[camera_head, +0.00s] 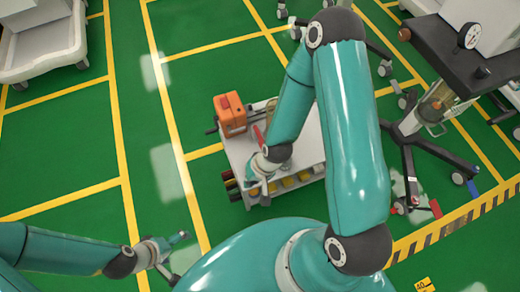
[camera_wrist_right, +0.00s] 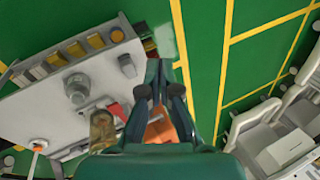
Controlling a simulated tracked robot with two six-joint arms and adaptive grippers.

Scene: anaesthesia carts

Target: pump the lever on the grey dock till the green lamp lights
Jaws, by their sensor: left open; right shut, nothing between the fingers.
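The grey dock (camera_head: 310,130) is a low cart-like unit with a pale top, below my right arm; its top also fills the left of the right wrist view (camera_wrist_right: 35,115). A red bar that may be the lever (camera_head: 259,134) shows beside my right wrist, and a red piece shows in the wrist view (camera_wrist_right: 117,111). My right gripper (camera_head: 258,188) is shut and empty at the dock's near left edge; its fingers show in the wrist view (camera_wrist_right: 160,70). Contact with the lever cannot be told. No lit green lamp is visible. My left gripper (camera_head: 178,250) is open and empty over the floor, left of the dock.
An orange box (camera_head: 230,115) stands at the dock's far left corner. Several yellow blocks (camera_wrist_right: 75,48) line one edge. A dark wheeled stand (camera_head: 408,140) is to the right; a white cart (camera_head: 45,45) is at the far left. Green floor left of the dock is clear.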

